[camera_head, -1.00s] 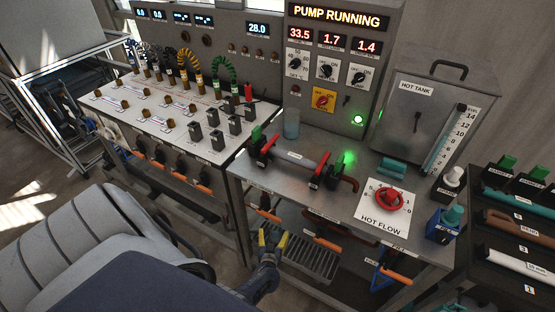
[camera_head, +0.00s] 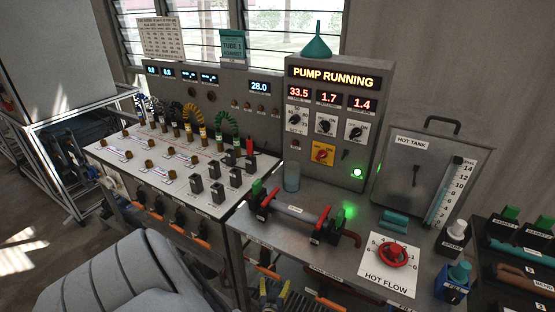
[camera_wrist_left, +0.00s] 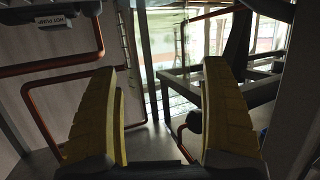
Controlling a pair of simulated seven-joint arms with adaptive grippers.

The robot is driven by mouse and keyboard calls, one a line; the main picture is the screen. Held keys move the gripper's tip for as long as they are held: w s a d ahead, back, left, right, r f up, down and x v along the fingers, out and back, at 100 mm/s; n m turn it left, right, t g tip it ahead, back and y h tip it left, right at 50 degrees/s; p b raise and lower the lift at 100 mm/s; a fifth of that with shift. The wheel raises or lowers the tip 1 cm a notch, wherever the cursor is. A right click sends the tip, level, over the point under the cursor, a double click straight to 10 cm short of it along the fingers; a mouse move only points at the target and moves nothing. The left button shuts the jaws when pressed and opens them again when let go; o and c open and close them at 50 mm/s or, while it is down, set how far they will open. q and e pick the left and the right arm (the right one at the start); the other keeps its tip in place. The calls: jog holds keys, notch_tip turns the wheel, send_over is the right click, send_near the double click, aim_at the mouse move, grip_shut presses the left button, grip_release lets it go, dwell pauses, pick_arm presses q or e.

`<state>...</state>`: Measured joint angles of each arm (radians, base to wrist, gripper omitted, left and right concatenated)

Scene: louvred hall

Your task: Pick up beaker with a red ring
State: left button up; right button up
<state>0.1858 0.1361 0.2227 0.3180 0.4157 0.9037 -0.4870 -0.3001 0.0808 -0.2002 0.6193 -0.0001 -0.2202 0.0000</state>
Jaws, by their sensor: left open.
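The beaker does not show there. My right gripper is not in view.
A pipe section with red and green valve ends (camera_head: 296,213) lies on the bench before the beaker. The red hot flow knob (camera_head: 393,254) and hot tank (camera_head: 425,170) are to the right. A switch panel (camera_head: 175,170) stands left. Orange handles line the bench front.

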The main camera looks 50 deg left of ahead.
pick_arm(q)
jog(key=shift+c, duration=0.3)
jog(key=c, duration=1.6)
jog(key=shift+d+r, duration=0.15)
jog(key=shift+r, duration=0.1)
